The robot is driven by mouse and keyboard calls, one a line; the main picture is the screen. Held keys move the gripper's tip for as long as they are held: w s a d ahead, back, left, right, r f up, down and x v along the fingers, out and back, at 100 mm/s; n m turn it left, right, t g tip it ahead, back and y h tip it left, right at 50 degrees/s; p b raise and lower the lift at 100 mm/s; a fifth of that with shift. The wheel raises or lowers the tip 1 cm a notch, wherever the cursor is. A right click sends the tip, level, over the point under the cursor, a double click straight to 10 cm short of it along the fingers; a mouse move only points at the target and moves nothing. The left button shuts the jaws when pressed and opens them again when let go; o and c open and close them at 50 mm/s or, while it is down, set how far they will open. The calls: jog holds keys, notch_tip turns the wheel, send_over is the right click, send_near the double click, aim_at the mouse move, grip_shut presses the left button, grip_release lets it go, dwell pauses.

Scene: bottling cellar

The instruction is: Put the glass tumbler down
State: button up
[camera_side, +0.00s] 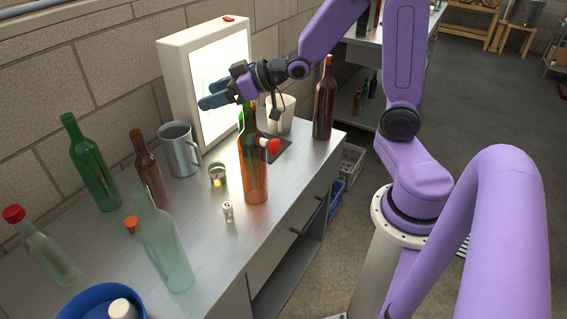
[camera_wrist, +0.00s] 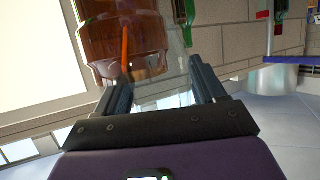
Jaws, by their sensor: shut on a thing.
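My gripper (camera_side: 206,94) is above the bench, in front of the lit panel of the white light box. In the wrist view my gripper (camera_wrist: 162,74) has its two fingers on either side of a clear glass tumbler (camera_wrist: 170,88), and is shut on it. The glass is see-through, so its rim and base are hard to make out. In the side view the tumbler cannot be made out against the bright panel. An amber bottle (camera_side: 252,165) stands on the bench just below and right of the gripper; an amber glass shape (camera_wrist: 125,45) shows beyond the left finger.
The light box (camera_side: 177,82) stands against the wall. A metal mug (camera_side: 180,152), small tin (camera_side: 218,176), white cup (camera_side: 281,122) and dark bottle (camera_side: 324,105) stand nearby. Several bottles and a blue bowl (camera_side: 75,306) crowd the left. Bare bench (camera_side: 205,222) shows at the front.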

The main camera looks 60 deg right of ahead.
jog(key=s+d+f, duration=0.1)
jog(key=s+d, duration=0.2)
jog(key=d, duration=0.7)
jog(key=s+d+f, duration=0.2)
jog(key=s+d, duration=0.1)
jog(key=d, duration=0.7)
jog(key=shift+h, duration=0.3)
jog(key=shift+w+d+f, duration=0.1)
jog(key=shift+f, duration=5.75)
jog(key=shift+w+f, duration=0.1)
jog(key=shift+f, duration=5.7)
jog(key=shift+f, duration=0.15)
jog(key=o, duration=1.1)
